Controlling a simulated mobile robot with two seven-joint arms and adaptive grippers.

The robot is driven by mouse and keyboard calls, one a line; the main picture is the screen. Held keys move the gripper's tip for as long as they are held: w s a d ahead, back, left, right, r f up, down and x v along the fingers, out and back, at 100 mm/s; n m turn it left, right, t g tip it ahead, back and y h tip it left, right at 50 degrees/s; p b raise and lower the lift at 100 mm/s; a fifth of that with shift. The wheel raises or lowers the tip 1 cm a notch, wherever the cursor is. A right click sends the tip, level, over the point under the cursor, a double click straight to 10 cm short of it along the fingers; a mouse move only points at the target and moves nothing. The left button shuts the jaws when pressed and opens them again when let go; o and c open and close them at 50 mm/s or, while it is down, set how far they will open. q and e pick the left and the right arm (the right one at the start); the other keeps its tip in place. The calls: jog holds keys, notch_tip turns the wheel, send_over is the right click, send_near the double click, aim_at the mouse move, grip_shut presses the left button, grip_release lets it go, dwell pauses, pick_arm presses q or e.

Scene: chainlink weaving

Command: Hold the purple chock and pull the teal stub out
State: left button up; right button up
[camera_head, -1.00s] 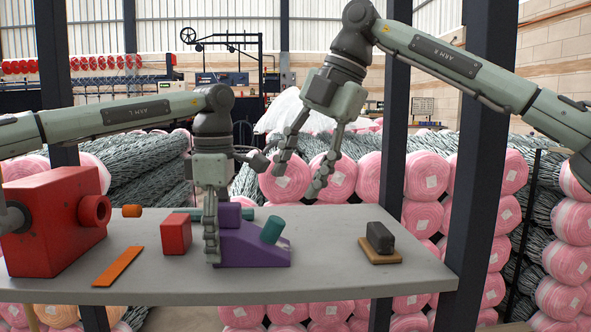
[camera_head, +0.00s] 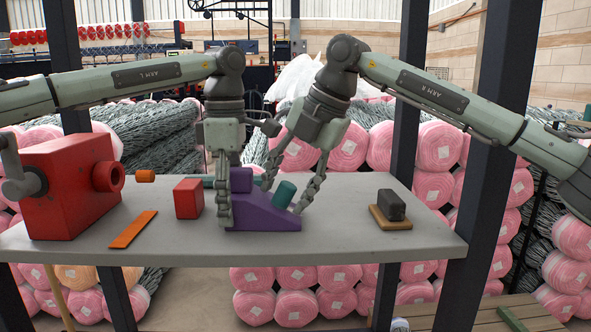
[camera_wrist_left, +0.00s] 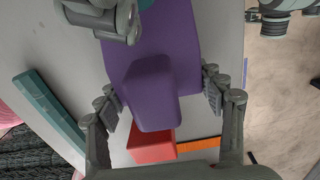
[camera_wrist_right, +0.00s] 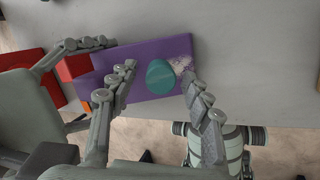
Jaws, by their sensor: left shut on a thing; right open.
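The purple chock (camera_head: 262,219) is a wedge-like block with a raised purple block at its left end, standing on the grey table (camera_head: 340,235). My left gripper (camera_head: 243,200) is shut on that raised block; the left wrist view shows the block (camera_wrist_left: 150,95) between its fingers. The teal stub (camera_head: 285,194) sticks up, tilted, from the chock's sloping right part. My right gripper (camera_head: 286,197) is open, with its fingers on either side of the stub. In the right wrist view the stub's round end (camera_wrist_right: 160,76) shows between the fingertips, apart from them.
A red block (camera_head: 188,199) and an orange strip (camera_head: 133,229) lie left of the chock. A big red machine body (camera_head: 70,190) stands at the left end. A teal bar (camera_wrist_left: 48,112) lies behind the chock. A dark block on a wooden base (camera_head: 390,207) is at right.

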jog(key=shift+a+f, duration=0.1)
jog(key=shift+f, duration=0.1)
grip_shut()
dwell(0.6)
